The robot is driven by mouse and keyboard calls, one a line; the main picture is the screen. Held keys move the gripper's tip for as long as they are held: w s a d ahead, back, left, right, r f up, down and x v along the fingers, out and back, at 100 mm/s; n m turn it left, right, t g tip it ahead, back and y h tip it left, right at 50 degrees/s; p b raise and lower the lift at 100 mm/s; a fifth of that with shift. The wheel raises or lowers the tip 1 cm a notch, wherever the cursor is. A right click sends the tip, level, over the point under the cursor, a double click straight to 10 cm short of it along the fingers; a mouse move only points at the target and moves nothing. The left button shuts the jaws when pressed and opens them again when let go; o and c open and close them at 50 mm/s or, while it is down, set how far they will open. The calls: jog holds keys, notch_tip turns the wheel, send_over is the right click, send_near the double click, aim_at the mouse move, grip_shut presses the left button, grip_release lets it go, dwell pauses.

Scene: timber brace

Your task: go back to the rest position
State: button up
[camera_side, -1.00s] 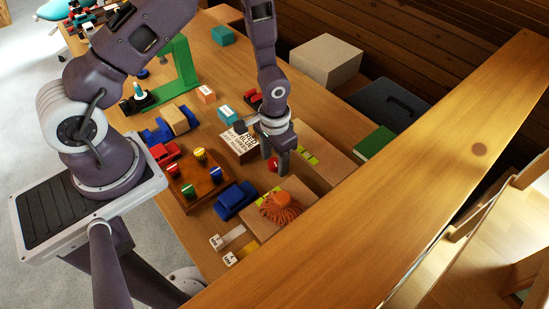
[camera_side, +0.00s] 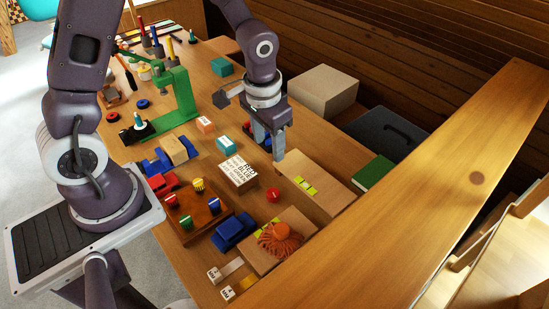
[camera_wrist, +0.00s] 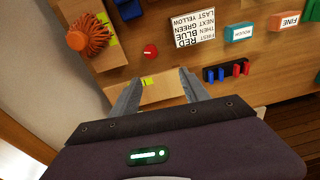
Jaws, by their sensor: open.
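My gripper (camera_side: 270,146) is open and empty, raised above the workbench (camera_side: 312,150). In the side view it hangs between the printed card block and a tan board with a yellow-green strip (camera_side: 306,186). In the wrist view my gripper (camera_wrist: 158,88) shows its two fingers spread apart, with the tan board (camera_wrist: 165,87) below them. A red knob (camera_side: 273,195) sits on the bench, clear of the fingers; it also shows in the wrist view (camera_wrist: 150,51).
The card block (camera_side: 238,173) lists colours. A wooden tray (camera_side: 190,232) holds several coloured pegs. A wooden rail (camera_side: 430,160) runs along the right. Space above the bench is free.

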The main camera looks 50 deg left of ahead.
jog(key=s+a+r+t, duration=0.1)
jog(key=s+r, duration=0.4)
jog(key=r, duration=0.3)
jog(key=s+r+t, duration=0.2)
jog(key=s+r, duration=0.2)
jog(key=r, duration=0.4)
jog(key=s+d+r+t, duration=0.1)
jog(key=s+r, duration=0.2)
jog(key=s, duration=0.6)
jog(key=shift+s+r, duration=0.15)
